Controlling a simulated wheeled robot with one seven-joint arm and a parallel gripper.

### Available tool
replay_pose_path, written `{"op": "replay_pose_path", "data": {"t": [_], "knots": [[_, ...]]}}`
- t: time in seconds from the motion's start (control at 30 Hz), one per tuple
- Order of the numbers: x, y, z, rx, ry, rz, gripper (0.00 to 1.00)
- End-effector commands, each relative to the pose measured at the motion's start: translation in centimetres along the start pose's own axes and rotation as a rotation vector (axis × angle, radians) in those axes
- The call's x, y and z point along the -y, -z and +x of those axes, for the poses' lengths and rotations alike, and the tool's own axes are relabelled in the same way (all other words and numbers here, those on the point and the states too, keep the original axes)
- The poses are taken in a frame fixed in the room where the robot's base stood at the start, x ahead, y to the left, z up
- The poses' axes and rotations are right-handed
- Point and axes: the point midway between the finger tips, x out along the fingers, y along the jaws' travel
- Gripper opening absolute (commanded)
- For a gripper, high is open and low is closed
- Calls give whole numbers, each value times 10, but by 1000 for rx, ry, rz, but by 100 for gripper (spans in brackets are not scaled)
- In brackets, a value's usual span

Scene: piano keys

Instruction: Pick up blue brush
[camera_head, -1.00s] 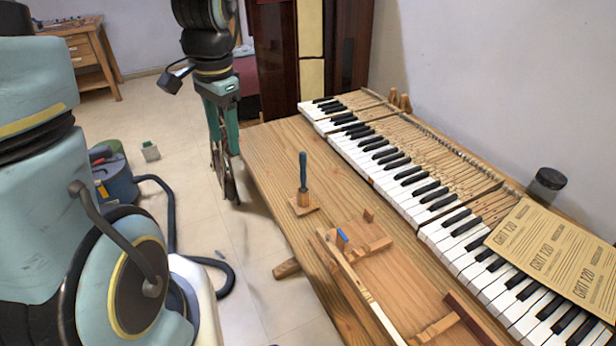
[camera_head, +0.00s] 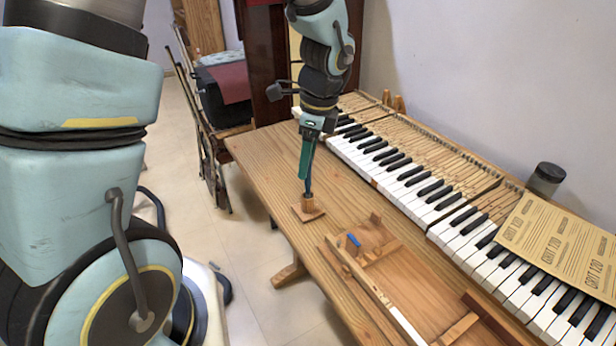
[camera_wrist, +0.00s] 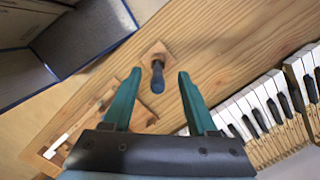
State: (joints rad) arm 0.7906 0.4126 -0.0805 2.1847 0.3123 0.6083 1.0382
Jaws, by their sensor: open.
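The blue brush (camera_head: 309,186) stands upright on a small square wooden base (camera_head: 300,217) on the table. My gripper (camera_head: 304,176) points down at it, and its teal fingers hide much of the blue handle in the head view. In the wrist view the handle (camera_wrist: 157,78) shows end-on between the two spread fingers (camera_wrist: 159,74). The jaws are open and empty.
A wooden frame with slats (camera_head: 375,272) and a small blue piece (camera_head: 354,240) lies nearer on the table. Piano keys (camera_head: 410,184) run along the right. A printed sheet (camera_head: 560,245) and dark jar (camera_head: 546,178) are at the far right. Bare tabletop lies behind the brush.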

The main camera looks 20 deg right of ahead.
Motion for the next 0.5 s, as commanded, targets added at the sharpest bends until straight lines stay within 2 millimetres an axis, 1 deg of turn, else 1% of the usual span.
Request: {"op": "replay_pose_path", "data": {"t": [0.07,0.23,0.33,0.5], "knots": [[-3,2,11,3,-7,1,58],[-4,4,33,2,-4,-1,58],[-3,4,39,1,-2,-2,58],[-3,4,41,0,-1,-2,58]]}}
